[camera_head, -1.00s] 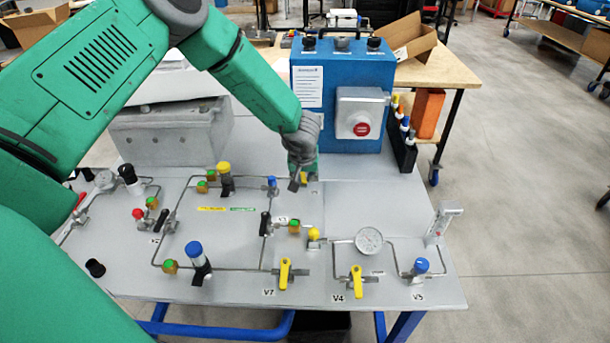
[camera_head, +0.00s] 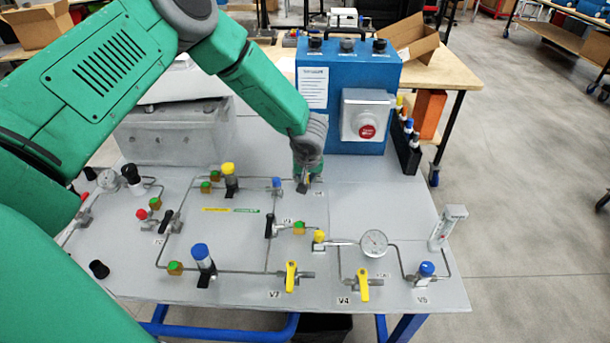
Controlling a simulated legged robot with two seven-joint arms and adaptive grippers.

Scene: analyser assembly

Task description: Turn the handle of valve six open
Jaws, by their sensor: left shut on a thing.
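My left gripper (camera_head: 302,186) comes down from the upper left onto valve six at the back middle of the grey panel (camera_head: 375,205). It is shut on the valve's handle. The fingers cover nearly all of the handle, so its angle cannot be told. A small label (camera_head: 318,193) lies just right of the fingers, too small to read surely. My right gripper is not in view.
The blue box (camera_head: 330,118) with a red-centred switch stands close behind the gripper. Yellow handles V7 (camera_head: 291,277) and V4 (camera_head: 363,283), a gauge (camera_head: 374,243) and a blue-capped valve (camera_head: 202,258) stand nearer. The panel's right part is fairly clear.

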